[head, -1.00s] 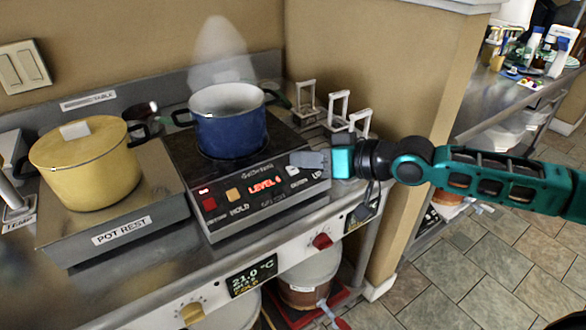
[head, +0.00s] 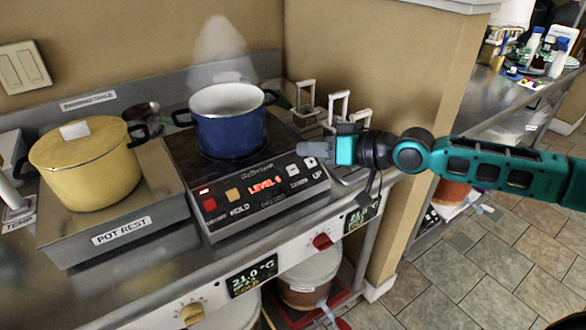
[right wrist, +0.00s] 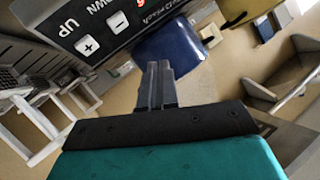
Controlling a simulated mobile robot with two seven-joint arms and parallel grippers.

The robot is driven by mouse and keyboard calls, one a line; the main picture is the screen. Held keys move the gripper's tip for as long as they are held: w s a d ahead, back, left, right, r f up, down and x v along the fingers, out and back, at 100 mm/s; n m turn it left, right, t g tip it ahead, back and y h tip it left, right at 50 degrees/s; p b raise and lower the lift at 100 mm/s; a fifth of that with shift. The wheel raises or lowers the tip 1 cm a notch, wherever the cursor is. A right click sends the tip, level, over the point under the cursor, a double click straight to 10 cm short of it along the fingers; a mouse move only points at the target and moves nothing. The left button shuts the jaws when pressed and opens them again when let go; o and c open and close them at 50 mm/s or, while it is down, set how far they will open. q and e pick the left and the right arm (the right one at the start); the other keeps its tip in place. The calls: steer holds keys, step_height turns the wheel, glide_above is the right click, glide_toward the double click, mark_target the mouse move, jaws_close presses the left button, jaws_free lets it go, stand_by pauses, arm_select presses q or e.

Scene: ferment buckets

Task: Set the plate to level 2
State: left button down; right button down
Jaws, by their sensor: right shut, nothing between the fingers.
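The hot plate (head: 250,206) is a black and steel unit with a lit red display (head: 265,185) reading LEVEL and a digit that is hard to make out. Its minus (DOWN) button (head: 293,169) and plus (UP) button (head: 310,162) are at the right of the panel. They also show in the right wrist view, minus (right wrist: 117,20) and plus (right wrist: 87,45). A blue pot (head: 231,130) stands on the plate, steaming. My right gripper (head: 303,149) is shut and empty, its fingertips just behind the buttons in the picture, apparently above the panel. My left gripper is out of view.
A yellow lidded pot (head: 86,170) stands on the pot rest (head: 120,235) at left. A red button (head: 209,204) and an orange HOLD button (head: 233,195) share the panel. White-handled racks (head: 338,105) stand behind my right gripper. Knobs (head: 322,241) line the counter front.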

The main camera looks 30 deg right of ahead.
mark_target(292, 170)
steer(key=w+f+b, duration=0.1)
steer(key=f+b, duration=0.2)
steer(key=w+f+b, duration=0.1)
steer(key=shift+w+a+f, duration=0.15)
steer(key=shift+w+f, duration=0.15)
steer(key=shift+f, duration=0.1)
stand_by(0.4)
stand_by(1.2)
steer(key=shift+w+f+b, duration=0.1)
steer(key=shift+f+b, duration=0.1)
steer(key=shift+b, duration=0.2)
steer(key=shift+w+f, duration=0.15)
steer(key=shift+f, duration=0.05)
